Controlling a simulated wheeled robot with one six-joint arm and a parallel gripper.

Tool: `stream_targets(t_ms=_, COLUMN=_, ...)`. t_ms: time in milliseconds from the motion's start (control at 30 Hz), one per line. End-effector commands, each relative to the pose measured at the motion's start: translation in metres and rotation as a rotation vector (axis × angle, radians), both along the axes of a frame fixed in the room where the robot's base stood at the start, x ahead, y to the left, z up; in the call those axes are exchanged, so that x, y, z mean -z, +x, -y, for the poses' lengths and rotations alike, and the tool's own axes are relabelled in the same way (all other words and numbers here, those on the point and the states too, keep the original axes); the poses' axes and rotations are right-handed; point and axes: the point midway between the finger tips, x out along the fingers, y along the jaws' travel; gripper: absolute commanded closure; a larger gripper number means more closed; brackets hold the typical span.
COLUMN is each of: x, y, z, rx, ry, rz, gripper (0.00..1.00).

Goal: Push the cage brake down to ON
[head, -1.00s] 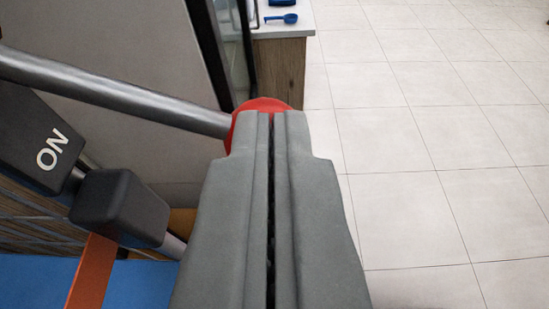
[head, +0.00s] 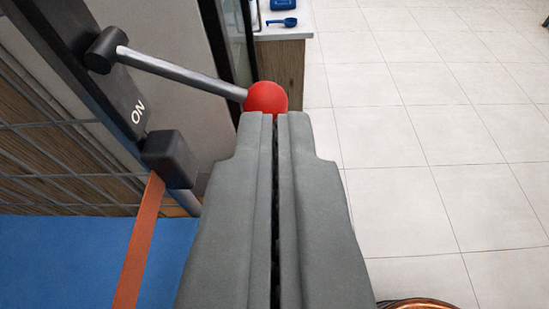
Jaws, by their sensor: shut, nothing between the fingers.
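The cage brake lever is a grey metal rod (head: 185,75) running from a dark pivot (head: 106,50) on a black upright plate to a red ball knob (head: 267,98). The rod slants slightly down to the right. The white ON label (head: 138,112) is on the plate below the pivot, with a black block (head: 170,158) beneath it. My gripper (head: 275,116) is shut and empty. Its fingertips are right at the lower edge of the red knob in the picture and hide part of it. I cannot tell whether they touch it.
A blue panel with an orange stripe (head: 137,245) and wooden slats (head: 45,165) lie at left. A counter (head: 278,65) with a blue scoop (head: 283,22) stands behind. A round copper-coloured rim (head: 420,303) shows at the bottom right.

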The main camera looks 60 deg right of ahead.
Motion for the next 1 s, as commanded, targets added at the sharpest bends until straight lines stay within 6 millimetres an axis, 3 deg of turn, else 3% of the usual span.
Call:
stream_targets(t_ms=367, x=-0.01, y=-0.013, z=-0.031, rx=0.0, ry=0.0, rz=0.0, gripper=1.0)
stream_targets(t_ms=1000, x=-0.008, y=-0.015, z=-0.033, rx=-0.014, ry=0.002, rz=-0.009, gripper=1.0)
